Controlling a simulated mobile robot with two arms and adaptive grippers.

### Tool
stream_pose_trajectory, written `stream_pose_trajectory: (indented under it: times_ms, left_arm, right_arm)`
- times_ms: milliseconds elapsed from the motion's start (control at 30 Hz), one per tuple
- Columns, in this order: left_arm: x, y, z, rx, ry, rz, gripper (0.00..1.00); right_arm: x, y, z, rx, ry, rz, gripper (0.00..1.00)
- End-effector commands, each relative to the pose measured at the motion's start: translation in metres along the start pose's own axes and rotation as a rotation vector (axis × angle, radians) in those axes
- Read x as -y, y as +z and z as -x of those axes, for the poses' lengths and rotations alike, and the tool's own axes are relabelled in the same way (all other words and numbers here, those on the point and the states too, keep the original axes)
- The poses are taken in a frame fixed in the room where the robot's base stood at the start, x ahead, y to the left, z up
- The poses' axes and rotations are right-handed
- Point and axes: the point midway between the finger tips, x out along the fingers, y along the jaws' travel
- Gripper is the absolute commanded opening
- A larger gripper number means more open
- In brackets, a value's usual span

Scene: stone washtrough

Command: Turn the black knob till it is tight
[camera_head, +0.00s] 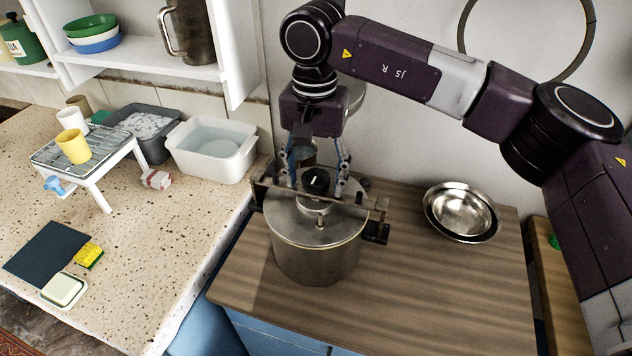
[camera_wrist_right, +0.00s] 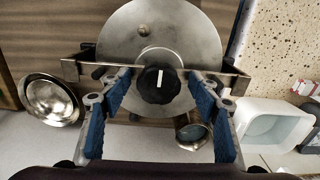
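The black knob (camera_head: 317,182) sits on top of a steel pressure cooker (camera_head: 316,258) with a metal bar across its lid (camera_head: 295,226). A white line marks the knob; in the right wrist view the knob (camera_wrist_right: 158,84) shows it running nearly straight up the picture. My right gripper (camera_head: 315,174) reaches down over the lid. Its two blue-padded fingers stand open on either side of the knob, with a visible gap on both sides in the wrist view. My left gripper is not in view.
The cooker stands on a wooden top (camera_head: 420,290). Nested steel bowls (camera_head: 461,211) stand to its right. Left, the speckled counter (camera_head: 150,275) holds a white basin (camera_head: 211,150), a rack with cups (camera_head: 85,153) and a sponge (camera_head: 89,255). The wooden top's front is clear.

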Motion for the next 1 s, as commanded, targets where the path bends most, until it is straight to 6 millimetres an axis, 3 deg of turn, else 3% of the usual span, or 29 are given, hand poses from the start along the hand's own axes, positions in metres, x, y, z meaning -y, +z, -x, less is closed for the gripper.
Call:
stream_pose_trajectory:
  times_ms: [33, 233, 467, 1000]
  left_arm:
    - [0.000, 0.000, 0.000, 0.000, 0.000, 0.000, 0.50]
    - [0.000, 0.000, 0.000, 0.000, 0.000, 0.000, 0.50]
    - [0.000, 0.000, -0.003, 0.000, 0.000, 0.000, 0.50]
    - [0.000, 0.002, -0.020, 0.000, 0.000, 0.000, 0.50]
  right_arm:
    - [0.000, 0.000, 0.000, 0.000, 0.000, 0.000, 0.48]
    - [0.000, 0.000, 0.000, 0.000, -0.001, -0.001, 0.27]
    - [0.001, 0.000, -0.001, 0.000, -0.002, -0.056, 0.27]
    - [0.001, 0.000, -0.001, 0.000, -0.001, -0.704, 0.26]
